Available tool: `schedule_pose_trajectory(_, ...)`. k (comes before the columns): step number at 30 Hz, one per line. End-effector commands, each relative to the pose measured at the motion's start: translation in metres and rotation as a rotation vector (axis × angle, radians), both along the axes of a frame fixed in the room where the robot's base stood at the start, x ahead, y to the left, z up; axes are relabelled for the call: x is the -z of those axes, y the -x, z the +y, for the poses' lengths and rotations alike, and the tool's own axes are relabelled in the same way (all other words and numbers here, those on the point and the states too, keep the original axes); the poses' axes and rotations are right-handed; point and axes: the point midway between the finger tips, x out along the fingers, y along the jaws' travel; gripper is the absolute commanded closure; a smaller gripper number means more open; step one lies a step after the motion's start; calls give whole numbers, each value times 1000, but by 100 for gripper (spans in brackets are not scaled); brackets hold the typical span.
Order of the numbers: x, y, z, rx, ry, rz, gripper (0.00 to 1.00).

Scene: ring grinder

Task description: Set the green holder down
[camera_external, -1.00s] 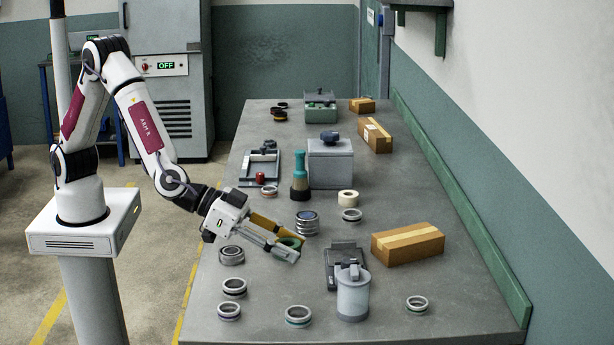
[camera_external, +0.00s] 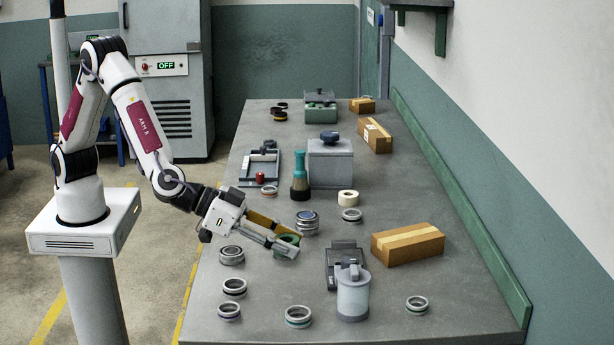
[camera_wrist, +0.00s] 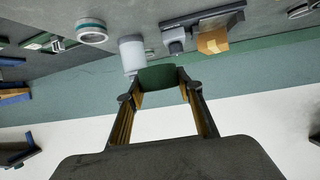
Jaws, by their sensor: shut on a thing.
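The green holder (camera_external: 289,239) is between the fingers of my gripper (camera_external: 292,243), which is shut on it. In the external view it is over the left-middle part of the grey bench, just left of and in front of a stack of metal rings (camera_external: 307,223). I cannot tell the gap between the holder and the bench top. In the wrist view the holder (camera_wrist: 158,77) shows as a dark green block between the fingertips, and its far side is hidden.
Loose rings (camera_external: 234,288) lie in front along the bench (camera_external: 390,318). A grey device (camera_external: 343,262) and a lidded canister (camera_external: 352,296) stand to the right, with a cardboard box (camera_external: 408,244) beyond. A teal-handled brush (camera_external: 300,177) stands behind.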

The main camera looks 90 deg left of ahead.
Motion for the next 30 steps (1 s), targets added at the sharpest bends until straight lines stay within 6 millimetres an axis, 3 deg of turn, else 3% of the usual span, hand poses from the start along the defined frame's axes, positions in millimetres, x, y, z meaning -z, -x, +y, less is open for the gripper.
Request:
schedule_pose_trajectory(16,-1,7,68,-293,-1,2,86)
schedule_pose_trajectory(30,0,7,73,-304,-3,2,86)
